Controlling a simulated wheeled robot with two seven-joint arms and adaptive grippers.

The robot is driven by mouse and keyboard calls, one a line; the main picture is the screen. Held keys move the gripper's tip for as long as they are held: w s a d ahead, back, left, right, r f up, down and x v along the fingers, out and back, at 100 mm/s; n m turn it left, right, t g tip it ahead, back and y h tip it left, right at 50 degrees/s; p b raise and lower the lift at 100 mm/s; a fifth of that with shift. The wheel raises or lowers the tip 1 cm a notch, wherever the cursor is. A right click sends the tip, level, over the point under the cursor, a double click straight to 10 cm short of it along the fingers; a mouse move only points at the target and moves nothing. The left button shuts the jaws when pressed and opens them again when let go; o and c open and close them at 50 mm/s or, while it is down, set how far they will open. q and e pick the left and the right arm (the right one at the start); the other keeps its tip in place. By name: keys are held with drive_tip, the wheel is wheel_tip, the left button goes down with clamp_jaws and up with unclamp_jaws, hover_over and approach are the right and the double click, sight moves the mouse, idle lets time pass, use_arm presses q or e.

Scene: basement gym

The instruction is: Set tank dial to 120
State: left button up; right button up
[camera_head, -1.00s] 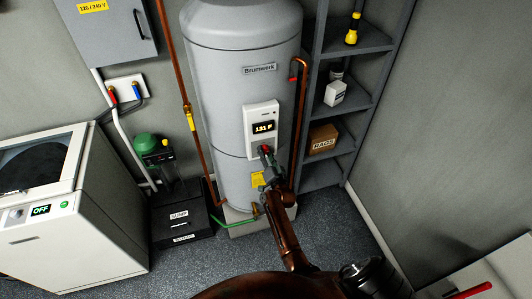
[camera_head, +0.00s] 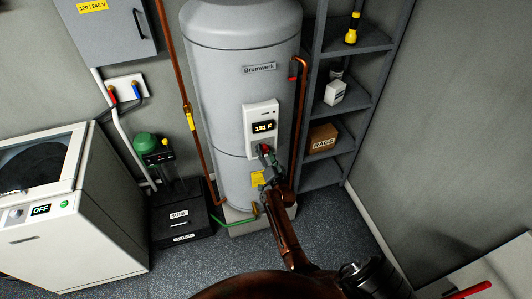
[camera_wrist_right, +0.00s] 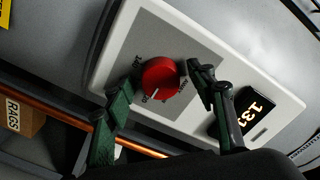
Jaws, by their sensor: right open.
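The grey water tank (camera_head: 240,85) stands against the back wall. Its white control panel (camera_wrist_right: 125,45) carries a red dial (camera_wrist_right: 161,80) with a white pointer mark and a lit display (camera_wrist_right: 256,107) that reads 131; in the head view the display (camera_head: 263,127) shows 131 F. My right gripper (camera_head: 266,153) is at the lower part of the panel. In the wrist view its open green fingers (camera_wrist_right: 163,84) stand on either side of the dial, with a gap showing at least on the right. Some dial markings are hidden. My left gripper is not in view.
A copper pipe (camera_head: 302,100) runs down the tank's right side, close to my right arm. A grey shelf (camera_head: 355,116) with a RAGS box (camera_head: 323,138) stands to the right. A sump unit (camera_head: 182,220) and a white washer (camera_head: 105,215) are to the left.

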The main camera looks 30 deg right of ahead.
drive_tip(key=shift+s+a, duration=0.1)
drive_tip(key=shift+s, duration=0.05)
drive_tip(key=v, duration=0.7)
idle(0.4)
